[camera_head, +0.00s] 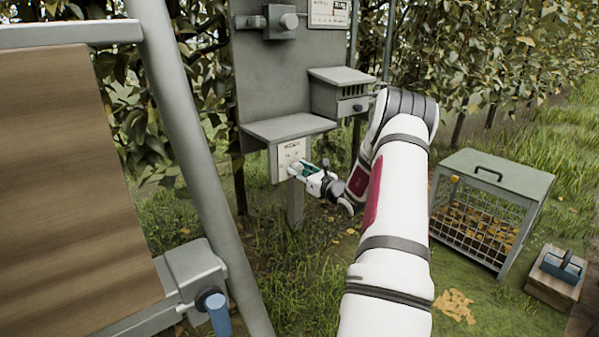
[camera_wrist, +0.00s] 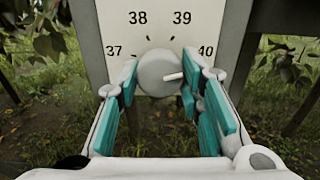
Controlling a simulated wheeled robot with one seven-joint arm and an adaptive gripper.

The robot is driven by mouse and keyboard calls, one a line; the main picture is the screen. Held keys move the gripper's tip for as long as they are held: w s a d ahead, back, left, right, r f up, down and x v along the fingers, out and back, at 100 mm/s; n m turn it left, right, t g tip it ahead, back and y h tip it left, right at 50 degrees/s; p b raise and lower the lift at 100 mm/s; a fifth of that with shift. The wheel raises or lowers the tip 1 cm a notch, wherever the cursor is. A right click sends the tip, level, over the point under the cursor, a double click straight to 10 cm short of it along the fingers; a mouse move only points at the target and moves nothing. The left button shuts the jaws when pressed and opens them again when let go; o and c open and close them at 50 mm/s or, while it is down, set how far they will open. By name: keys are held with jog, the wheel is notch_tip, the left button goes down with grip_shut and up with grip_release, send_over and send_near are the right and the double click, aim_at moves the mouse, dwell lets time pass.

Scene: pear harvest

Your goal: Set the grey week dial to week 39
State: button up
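The grey week dial (camera_wrist: 152,72) is a round knob on a white plate (camera_wrist: 120,28) with numbers 37, 38, 39 and 40 in an arc. Its white pointer (camera_wrist: 173,76) points right and slightly up, toward the 40 side, well below the 39. My gripper (camera_wrist: 160,66) has its teal-padded fingers on either side of the dial, apart by about its width. I cannot tell whether both fingers touch it. The right finger is close to the pointer's end. In the head view my gripper (camera_head: 296,168) is at the white plate (camera_head: 291,152), and the dial is hard to make out.
The plate hangs below a grey shelf (camera_head: 290,127) on a post-mounted panel. A small grey box (camera_head: 340,92) is to its right. A wire-sided cage (camera_head: 497,178) and a wooden block (camera_head: 552,285) stand right on the grass. A brown board (camera_head: 60,180) and slanted pole (camera_head: 195,150) are left.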

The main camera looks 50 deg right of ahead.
jog(key=shift+n+b, duration=0.3)
jog(key=shift+b, duration=0.05)
jog(key=n+b, duration=0.4)
jog(key=b, duration=0.1)
jog(key=shift+f, duration=0.15)
jog(key=n+b, duration=0.4)
jog(key=shift+b, duration=0.3)
jog(key=shift+d+n+b, duration=0.1)
jog(key=shift+n+b, duration=0.4)
jog(key=shift+b, duration=0.2)
jog(key=shift+r, duration=0.2)
jog(key=o, duration=1.2)
jog(key=shift+c, duration=0.2)
jog(key=shift+s, duration=0.15)
jog(key=v, duration=1.2)
